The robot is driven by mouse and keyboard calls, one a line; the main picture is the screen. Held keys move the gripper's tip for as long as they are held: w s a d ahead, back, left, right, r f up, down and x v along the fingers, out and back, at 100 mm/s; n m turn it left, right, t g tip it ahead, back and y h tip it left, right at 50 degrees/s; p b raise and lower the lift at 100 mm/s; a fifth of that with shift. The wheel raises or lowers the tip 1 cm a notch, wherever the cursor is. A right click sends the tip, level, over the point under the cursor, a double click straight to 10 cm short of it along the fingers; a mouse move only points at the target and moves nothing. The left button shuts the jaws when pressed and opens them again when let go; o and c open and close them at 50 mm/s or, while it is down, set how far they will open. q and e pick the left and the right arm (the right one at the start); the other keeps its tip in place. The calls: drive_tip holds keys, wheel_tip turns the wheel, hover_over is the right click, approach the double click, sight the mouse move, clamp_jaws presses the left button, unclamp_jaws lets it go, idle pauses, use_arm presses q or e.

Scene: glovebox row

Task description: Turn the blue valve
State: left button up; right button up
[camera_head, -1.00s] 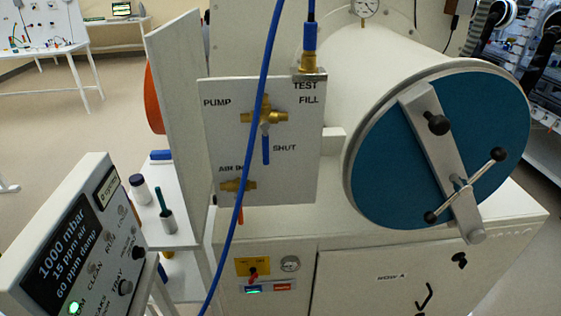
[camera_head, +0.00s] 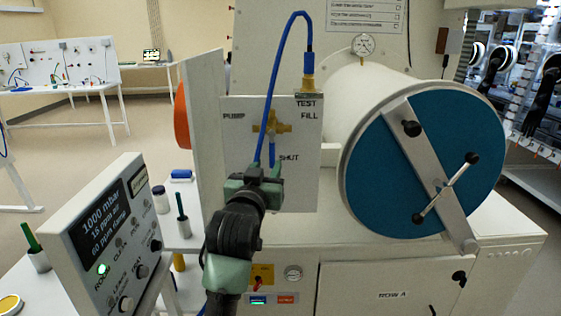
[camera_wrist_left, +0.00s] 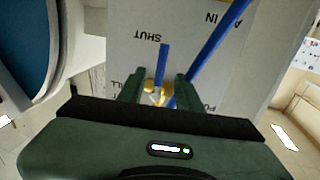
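The blue valve handle (camera_head: 271,154) hangs down from a brass valve body (camera_head: 272,127) on the white panel (camera_head: 308,185), pointing toward the word SHUT. My left gripper (camera_head: 263,169) is in front of the panel, at the handle's lower end. In the left wrist view, its two green fingers (camera_wrist_left: 157,90) are apart. My right gripper is not in view.
A blue hose (camera_head: 269,97) loops from the brass TEST fitting (camera_head: 308,83) down past the valve, close to my left gripper. A round blue door (camera_head: 425,155) with a clamp bar stands to the right. A display box (camera_head: 105,235) stands left.

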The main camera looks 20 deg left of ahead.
sight(271, 158)
use_arm(q)
drive_tip(key=w, duration=0.2)
drive_tip(key=w+p, duration=0.1)
drive_tip(key=w, duration=0.2)
drive_tip(key=w+a, duration=0.1)
drive_tip(key=w, duration=0.1)
drive_tip(key=shift+w+f, duration=0.25)
drive_tip(key=shift+w, duration=0.05)
drive_tip(key=shift+d, duration=0.1)
drive_tip(key=shift+c, duration=0.3)
clamp_jaws()
idle(0.7)
